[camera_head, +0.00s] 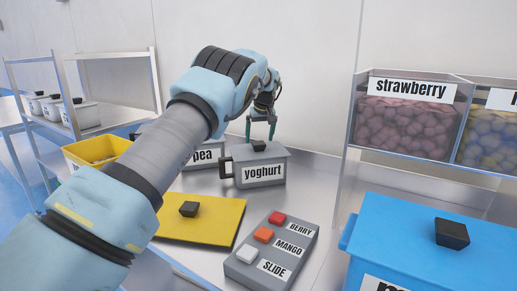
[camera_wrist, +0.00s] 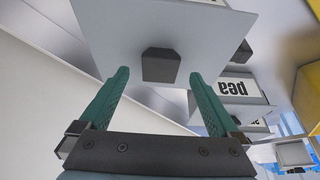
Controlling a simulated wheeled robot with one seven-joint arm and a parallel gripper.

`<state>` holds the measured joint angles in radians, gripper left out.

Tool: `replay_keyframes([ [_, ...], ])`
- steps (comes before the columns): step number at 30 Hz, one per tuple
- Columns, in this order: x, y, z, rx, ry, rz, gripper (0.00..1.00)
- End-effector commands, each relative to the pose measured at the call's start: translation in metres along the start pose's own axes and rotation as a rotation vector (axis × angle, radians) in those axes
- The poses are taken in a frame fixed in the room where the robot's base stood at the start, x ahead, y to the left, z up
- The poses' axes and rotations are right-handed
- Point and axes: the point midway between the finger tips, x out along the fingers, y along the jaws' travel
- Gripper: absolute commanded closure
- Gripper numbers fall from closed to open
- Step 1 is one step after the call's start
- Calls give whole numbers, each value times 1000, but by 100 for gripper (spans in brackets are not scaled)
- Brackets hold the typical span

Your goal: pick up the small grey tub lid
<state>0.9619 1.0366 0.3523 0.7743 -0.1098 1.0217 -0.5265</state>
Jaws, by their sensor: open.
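The small grey lid (camera_head: 272,153) with a black knob (camera_head: 259,145) sits on the grey tub labelled "yoghurt" (camera_head: 238,177). My gripper (camera_head: 260,132) is just above the lid, pointing down, with its green fingers apart. In the wrist view, the lid (camera_wrist: 165,22) fills the top middle, and its dark knob (camera_wrist: 160,65) shows between and slightly beyond the fingertips of my open gripper (camera_wrist: 160,74). I cannot tell whether either fingertip touches the knob; a gap shows on both sides.
A tub labelled "pea" (camera_head: 206,156) stands left of the yoghurt tub. In front lie a yellow lid (camera_head: 225,222) with a black knob and a button panel (camera_head: 250,272). A blue tub (camera_head: 400,235) and the strawberry bin (camera_head: 405,124) stand right. A yellow tub (camera_head: 75,155) is left.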

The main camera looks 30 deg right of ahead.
Motion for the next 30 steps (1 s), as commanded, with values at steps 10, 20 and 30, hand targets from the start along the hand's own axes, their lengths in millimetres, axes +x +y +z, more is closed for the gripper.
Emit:
replay_keyframes([
  [10, 26, 0, -1, 0, 0, 1, 3],
  [20, 26, 0, -1, 0, 0, 1, 25],
  [30, 26, 0, -1, 0, 0, 1, 63],
])
